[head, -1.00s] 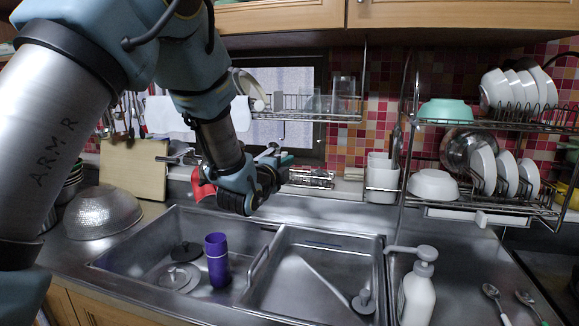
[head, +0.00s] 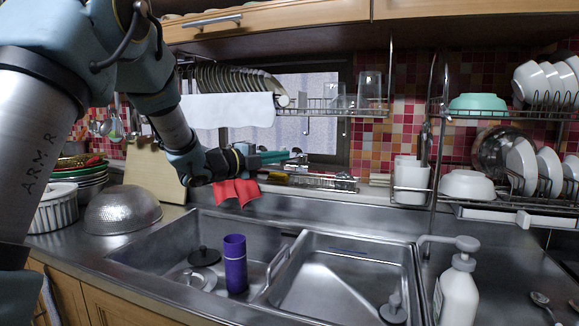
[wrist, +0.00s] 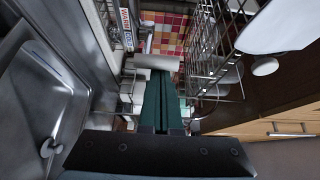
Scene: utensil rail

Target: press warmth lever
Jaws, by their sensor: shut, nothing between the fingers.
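My gripper (head: 288,156) is shut and empty, its dark green fingers pointing right in front of the window, above the back edge of the sink. In the wrist view the shut fingers (wrist: 160,85) run up the middle, and a grey cylinder (wrist: 158,62) lies across the picture just beyond their tips. I cannot tell whether they touch it. A white bar (head: 490,216) with a small knob (head: 523,219) hangs under the lower dish rack at right, well apart from my gripper. I cannot tell for sure which part is the warmth lever.
A red cloth (head: 237,191) hangs below my gripper. A wire shelf (head: 335,108) with glasses is above it, and white cups (head: 411,180) stand to its right. A soap bottle (head: 458,290) stands at front right.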

